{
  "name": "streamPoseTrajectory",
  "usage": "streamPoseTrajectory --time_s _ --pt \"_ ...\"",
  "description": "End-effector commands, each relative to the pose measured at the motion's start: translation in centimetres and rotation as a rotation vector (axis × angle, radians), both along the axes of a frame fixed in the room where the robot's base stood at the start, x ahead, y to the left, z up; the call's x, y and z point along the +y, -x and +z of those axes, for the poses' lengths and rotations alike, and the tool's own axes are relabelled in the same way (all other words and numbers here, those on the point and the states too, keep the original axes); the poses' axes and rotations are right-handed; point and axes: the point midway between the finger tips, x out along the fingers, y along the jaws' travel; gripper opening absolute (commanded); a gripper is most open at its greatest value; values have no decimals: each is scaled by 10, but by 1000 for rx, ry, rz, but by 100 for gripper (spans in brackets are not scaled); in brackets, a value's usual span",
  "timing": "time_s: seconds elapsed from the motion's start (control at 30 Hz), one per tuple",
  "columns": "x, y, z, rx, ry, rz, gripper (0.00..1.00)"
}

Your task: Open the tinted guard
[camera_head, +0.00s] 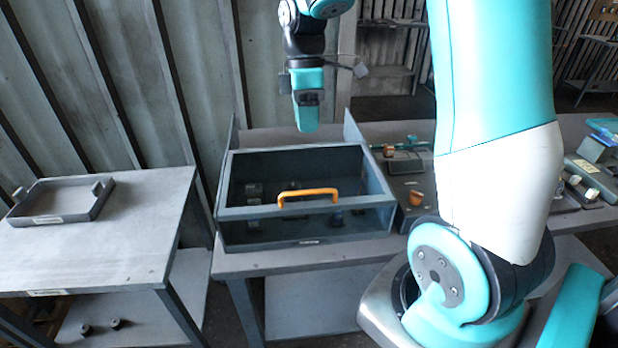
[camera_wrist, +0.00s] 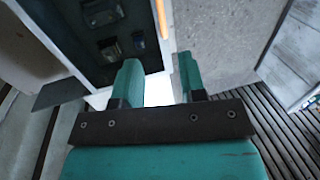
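The tinted guard (camera_head: 325,168) is a dark see-through cover in a grey frame over a box-shaped housing on the bench. It looks shut, and small dark parts show dimly through it. Its orange handle (camera_head: 308,194) runs along the front top edge; in the wrist view the handle (camera_wrist: 161,18) shows at the top, just beyond the fingers. My gripper (camera_head: 307,124) hangs above the back of the guard in the head view, pointing down. In the wrist view my gripper (camera_wrist: 159,72) has its two teal fingers apart with nothing between them.
A grey table with an empty tray (camera_head: 62,201) stands at the left. Right of the housing, the bench holds fixtures with an orange knob (camera_head: 416,198) and a block with pale knobs (camera_head: 590,180). My arm hides part of the bench. A ribbed wall stands behind.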

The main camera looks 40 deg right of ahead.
Motion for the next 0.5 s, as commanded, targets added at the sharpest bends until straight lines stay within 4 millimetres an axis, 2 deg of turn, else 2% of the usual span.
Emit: streamPoseTrajectory --time_s 0.3,0.5 --pt "8 14 -72 7 -2 -1 38" --pt "13 20 -111 6 -1 -3 38"
